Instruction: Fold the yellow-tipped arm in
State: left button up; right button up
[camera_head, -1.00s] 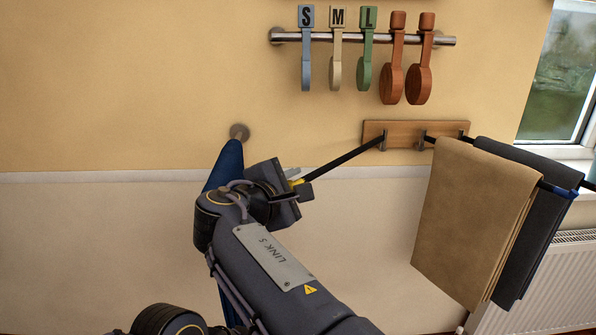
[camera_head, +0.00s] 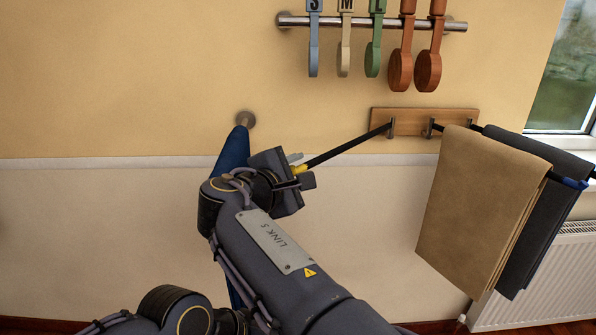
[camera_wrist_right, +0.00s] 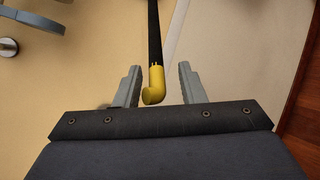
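The yellow-tipped arm (camera_head: 345,147) is a black rod. It runs from a hook-like bracket on the wooden wall board (camera_head: 408,122) out to the left and towards me. Its yellow tip (camera_head: 300,170) is at my right gripper (camera_head: 304,172). In the right wrist view the bent yellow tip (camera_wrist_right: 154,85) lies between the two grey fingers of the right gripper (camera_wrist_right: 160,86). Gaps show on both sides of it, so the gripper is open around it. In the head view the gripper body partly hides the tip. My left gripper is not in view.
A blue item (camera_head: 234,155) hangs from a wall knob (camera_head: 245,119) behind my wrist.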

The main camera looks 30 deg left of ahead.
jog(key=shift+r, duration=0.1)
jog(key=shift+s, duration=0.3)
jog(key=v, duration=0.7)
